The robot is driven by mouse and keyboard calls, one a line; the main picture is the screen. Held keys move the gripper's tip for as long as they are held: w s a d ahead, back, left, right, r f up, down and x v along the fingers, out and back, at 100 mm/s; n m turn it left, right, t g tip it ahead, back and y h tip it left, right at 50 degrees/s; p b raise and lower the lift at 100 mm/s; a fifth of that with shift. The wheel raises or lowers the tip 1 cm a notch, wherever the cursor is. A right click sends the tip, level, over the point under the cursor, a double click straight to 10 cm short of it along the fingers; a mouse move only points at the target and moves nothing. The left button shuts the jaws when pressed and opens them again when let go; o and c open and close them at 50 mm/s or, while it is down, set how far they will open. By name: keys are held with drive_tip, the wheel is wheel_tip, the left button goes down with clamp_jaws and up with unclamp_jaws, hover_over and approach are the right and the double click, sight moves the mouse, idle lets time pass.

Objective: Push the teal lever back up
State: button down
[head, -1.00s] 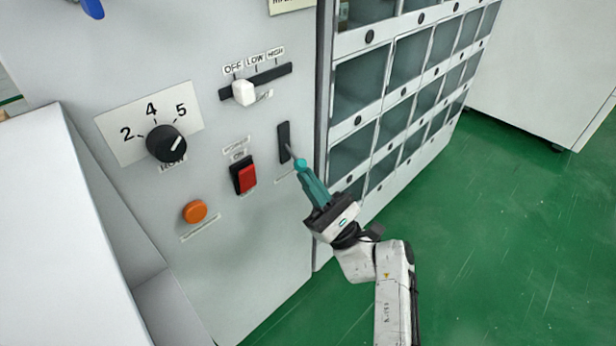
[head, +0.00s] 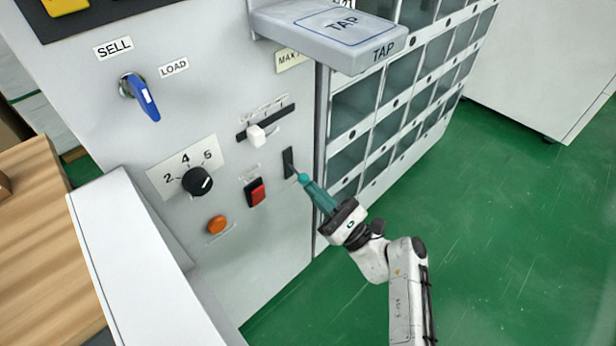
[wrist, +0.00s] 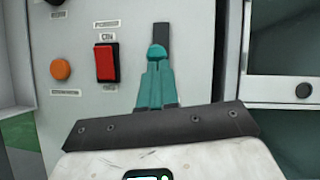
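The teal lever's round knob (head: 303,178) sticks out and down from a black slot plate (head: 288,163) on the grey panel. In the wrist view the knob (wrist: 157,51) sits at the tips of my teal fingers, with the slot plate (wrist: 161,38) behind it. My gripper (head: 308,184) has its fingers close together, pointing up at the panel. The fingertips are at the knob, touching it or very near; the knob partly hides them. I cannot tell whether they pinch it.
A red switch (head: 258,194), an orange button (head: 217,225), a black dial (head: 197,181) and a white slider (head: 256,135) are left of the lever. A grey TAP shelf (head: 330,38) juts out above. Glass-fronted compartments (head: 385,125) stand to the right. Green floor is clear at right.

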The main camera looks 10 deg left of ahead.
drive_tip(key=r+g+h+p, duration=0.1)
drive_tip(key=p, duration=0.4)
drive_tip(key=r+g+h+p, duration=0.1)
drive_tip(key=r+h+p, duration=0.1)
drive_tip(key=p, duration=0.4)
drive_tip(key=r+m+h+p, duration=0.1)
drive_tip(key=h+p, duration=0.1)
drive_tip(key=p, duration=0.3)
drive_tip(key=shift+s+d+r+g+p, duration=0.15)
drive_tip(key=shift+s+d+g+p, duration=0.15)
drive_tip(key=shift+g+p, duration=0.1)
approach(306, 176)
drive_tip(key=v, duration=0.7)
drive_tip(key=shift+w+a+f+b, duration=0.15)
drive_tip(key=shift+a+f+b, duration=0.05)
drive_tip(key=shift+f+b, duration=0.15)
